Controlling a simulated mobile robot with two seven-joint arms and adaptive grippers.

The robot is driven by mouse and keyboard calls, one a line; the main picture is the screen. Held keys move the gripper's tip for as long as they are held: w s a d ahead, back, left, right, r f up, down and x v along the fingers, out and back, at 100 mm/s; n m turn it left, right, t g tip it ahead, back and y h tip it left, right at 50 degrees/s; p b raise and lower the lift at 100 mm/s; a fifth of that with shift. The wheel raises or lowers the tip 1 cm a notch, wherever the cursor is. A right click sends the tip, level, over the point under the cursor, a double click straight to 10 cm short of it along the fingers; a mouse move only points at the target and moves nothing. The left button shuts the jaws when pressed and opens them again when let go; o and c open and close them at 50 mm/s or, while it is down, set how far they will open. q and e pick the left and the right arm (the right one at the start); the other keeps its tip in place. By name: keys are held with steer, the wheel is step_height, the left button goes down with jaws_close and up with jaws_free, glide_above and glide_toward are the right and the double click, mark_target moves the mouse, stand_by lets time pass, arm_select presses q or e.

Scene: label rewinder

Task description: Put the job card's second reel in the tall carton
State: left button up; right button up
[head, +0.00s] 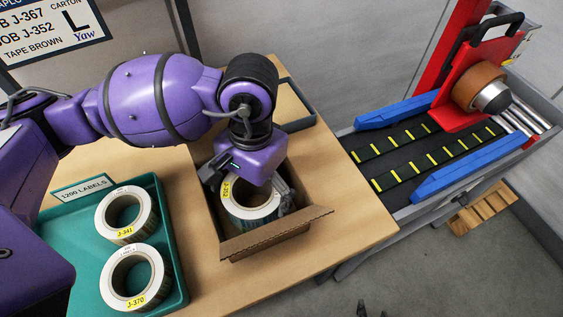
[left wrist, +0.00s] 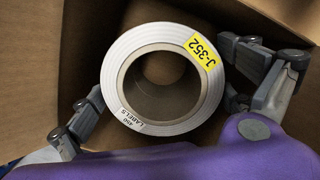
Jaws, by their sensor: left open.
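The job card (head: 55,28) at the top left lists J-367, then J-352, with carton L. A white label reel (head: 250,207) with a yellow J-352 tag is inside the open brown carton (head: 268,240). In the left wrist view the reel (left wrist: 112,85) shows its round face and hollow core, with the carton wall (left wrist: 30,60) around it. My left gripper (head: 249,190) reaches into the carton. Its fingers (left wrist: 165,98) are open on either side of the reel; I cannot tell whether they touch it. Small dark tips at the head view's bottom edge may be my right gripper (head: 371,310).
A green tray (head: 177,265) at left holds the J-341 reel (head: 125,214) and the J-370 reel (head: 134,277). A conveyor (head: 420,150) with blue rails and a red tape head (head: 470,92) stands at right. Bare table (head: 345,225) lies right of the carton.

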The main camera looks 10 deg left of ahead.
arm_select(q)
steer(key=shift+r, duration=0.2)
step_height(320, 180, up, 12)
steer(key=w, duration=0.1)
steer(key=shift+w+d+r, duration=0.2)
steer(key=shift+r, duration=0.05)
arm_select(e)
steer(key=shift+w+r, duration=0.3)
steer(key=shift+r, duration=0.15)
